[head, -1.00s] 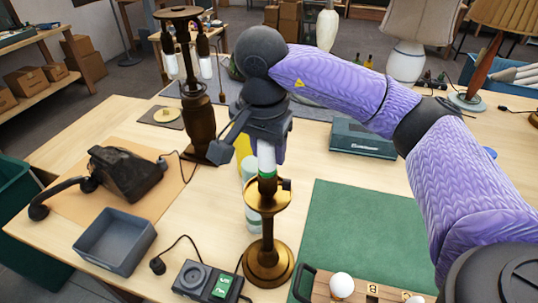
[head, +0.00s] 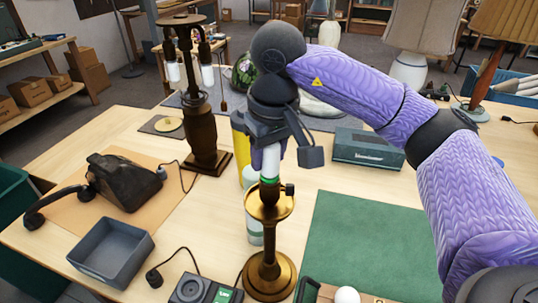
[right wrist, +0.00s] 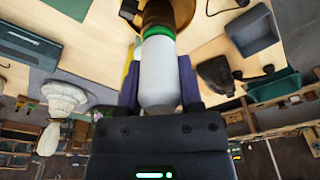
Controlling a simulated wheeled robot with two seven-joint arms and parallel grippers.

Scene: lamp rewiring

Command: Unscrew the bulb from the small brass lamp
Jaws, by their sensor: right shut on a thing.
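The small brass lamp (head: 268,275) stands upright on the table, with a round brass dish partway up its stem. A white tubular bulb (head: 269,163) with a green band at its base stands upright in the dark socket on top. My right gripper (head: 268,150) comes from above and is shut on the bulb. In the right wrist view, the purple fingers lie on both sides of the white bulb (right wrist: 158,80), and the green band (right wrist: 159,32) meets the dark socket. I cannot tell how far the bulb is threaded in. My left gripper is out of view.
A taller dark two-armed lamp (head: 203,120) stands behind left. A black telephone (head: 125,180) and an empty grey tray (head: 112,253) lie left. A small device (head: 205,290) sits in front.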

